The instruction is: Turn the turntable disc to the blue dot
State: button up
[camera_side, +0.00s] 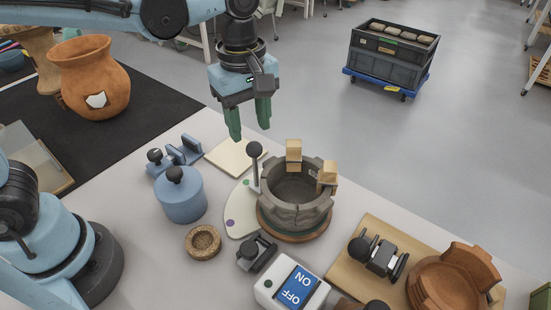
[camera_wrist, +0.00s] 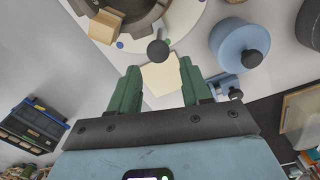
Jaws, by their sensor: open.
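The turntable disc (camera_side: 288,236) has a brown rim and carries a grey broken pot (camera_side: 296,215). Its upright lever ends in a black ball knob (camera_side: 254,149), which also shows in the wrist view (camera_wrist: 157,52). A pale plate (camera_side: 240,215) with coloured dots lies beside the disc. A blue dot (camera_wrist: 120,44) shows on it in the wrist view, left of the knob; I cannot make it out clearly in the side view. My gripper (camera_side: 250,132) is open and empty, pointing down above the knob. In the wrist view the knob appears between and just beyond the fingertips (camera_wrist: 160,66).
Two wooden blocks (camera_side: 293,151) sit on the pot's rim. A blue lidded jar (camera_side: 181,199), cork ring (camera_side: 202,242), black-knobbed clamp (camera_side: 257,252) and ON/OFF switch box (camera_side: 292,284) stand close by. A cream tile (camera_side: 232,156) lies behind the lever.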

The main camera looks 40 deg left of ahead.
aim_at(260, 144)
jog(key=shift+d+f+n, duration=0.1)
jog(key=shift+d+n, duration=0.2)
jog(key=shift+d, duration=0.1)
jog(key=shift+f, duration=2.9)
jog(key=shift+w+m, duration=0.4)
jog(key=shift+w, duration=0.5)
jog(key=shift+w+d+m, duration=1.7)
jog(key=shift+w+d, duration=0.2)
jog(key=shift+w, duration=1.1)
jog(key=shift+r, duration=2.65)
jog(key=shift+a+r, duration=0.1)
